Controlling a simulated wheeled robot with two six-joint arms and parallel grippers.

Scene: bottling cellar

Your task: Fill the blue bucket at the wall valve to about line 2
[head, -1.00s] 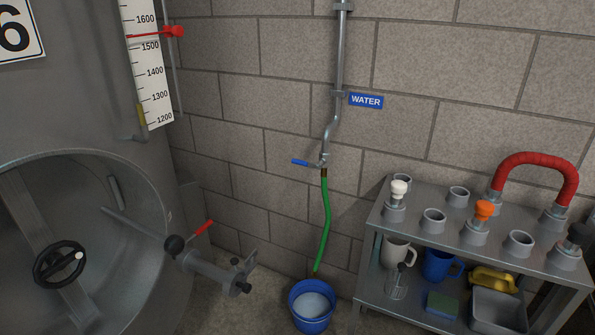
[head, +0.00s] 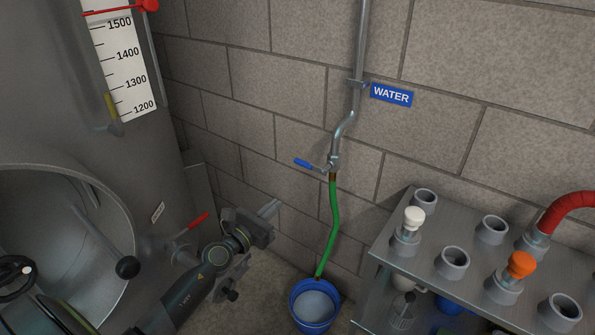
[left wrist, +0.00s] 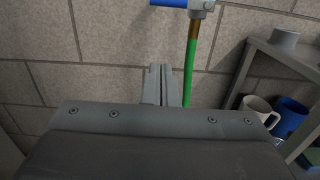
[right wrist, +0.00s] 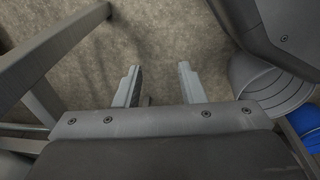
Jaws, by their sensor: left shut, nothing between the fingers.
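The blue bucket (head: 315,306) stands on the floor by the wall. Its inside looks pale; I cannot tell any water level or lines. The green hose (head: 334,225) hangs from the wall valve (head: 332,163), its lower end at the bucket's rim. The valve's blue lever (head: 304,163) points left, across the pipe; it also shows at the top of the left wrist view (left wrist: 170,3). My left gripper (head: 272,209) is shut and empty, below and left of the lever, apart from the hose. My right gripper (right wrist: 157,86) is open and empty above the floor, outside the head view.
A metal rack (head: 384,247) with sockets, a white-topped and an orange-topped fitting stands right of the bucket. A steel tank (head: 150,190) with an open round hatch and a red-handled valve (head: 196,221) is at left. A grey bar (right wrist: 55,60) crosses the right wrist view.

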